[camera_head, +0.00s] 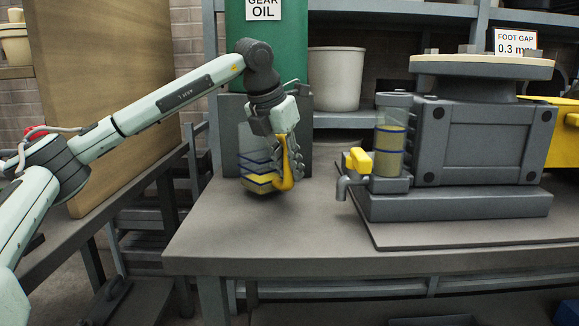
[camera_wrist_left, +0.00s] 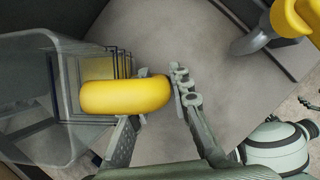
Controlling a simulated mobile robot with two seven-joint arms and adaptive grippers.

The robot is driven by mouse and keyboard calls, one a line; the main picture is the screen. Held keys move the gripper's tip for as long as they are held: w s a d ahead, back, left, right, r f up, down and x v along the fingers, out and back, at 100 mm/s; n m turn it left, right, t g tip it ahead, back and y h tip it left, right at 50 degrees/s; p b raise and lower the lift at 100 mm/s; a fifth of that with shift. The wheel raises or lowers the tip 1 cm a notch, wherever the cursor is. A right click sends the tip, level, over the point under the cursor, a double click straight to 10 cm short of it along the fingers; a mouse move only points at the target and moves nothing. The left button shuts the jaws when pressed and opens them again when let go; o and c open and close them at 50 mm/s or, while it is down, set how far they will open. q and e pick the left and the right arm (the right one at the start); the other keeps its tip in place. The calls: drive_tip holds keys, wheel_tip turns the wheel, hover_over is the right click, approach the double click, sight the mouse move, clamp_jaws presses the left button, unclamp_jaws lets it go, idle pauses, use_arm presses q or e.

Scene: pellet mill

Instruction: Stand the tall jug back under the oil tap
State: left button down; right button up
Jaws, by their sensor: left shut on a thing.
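My left gripper (camera_head: 284,150) is shut on the yellow handle (camera_wrist_left: 126,96) of a clear jug (camera_head: 256,178) with dark blue level lines. The jug holds some yellowish liquid and looks slightly tilted. It is over the bench's left part; I cannot tell whether its base touches the bench. The wrist view shows the jug (camera_wrist_left: 32,95) at left, beside the fingers. A grey tap (camera_head: 343,187) with a yellow lever (camera_head: 358,160) juts from the machine, right of and apart from the jug. The tap (camera_wrist_left: 252,40) also shows at the wrist view's upper right. My right gripper is not in view.
A green GEAR OIL container (camera_head: 270,60) is behind my left gripper. The grey machine (camera_head: 470,140) with an oil sight glass (camera_head: 391,135) fills the bench's right. A whitish bucket (camera_head: 337,80) stands behind. The bench (camera_head: 290,230) is clear in front.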

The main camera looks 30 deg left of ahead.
use_arm(q)
drive_tip(key=shift+f+b, duration=0.3)
drive_tip(key=shift+f, duration=0.3)
drive_tip(key=shift+f, duration=0.15)
drive_tip(key=c, duration=1.3)
unclamp_jaws()
drive_tip(key=shift+o, duration=0.4)
drive_tip(key=o, duration=1.1)
drive_tip(key=shift+p+v, duration=2.5)
drive_tip(key=shift+v, duration=2)
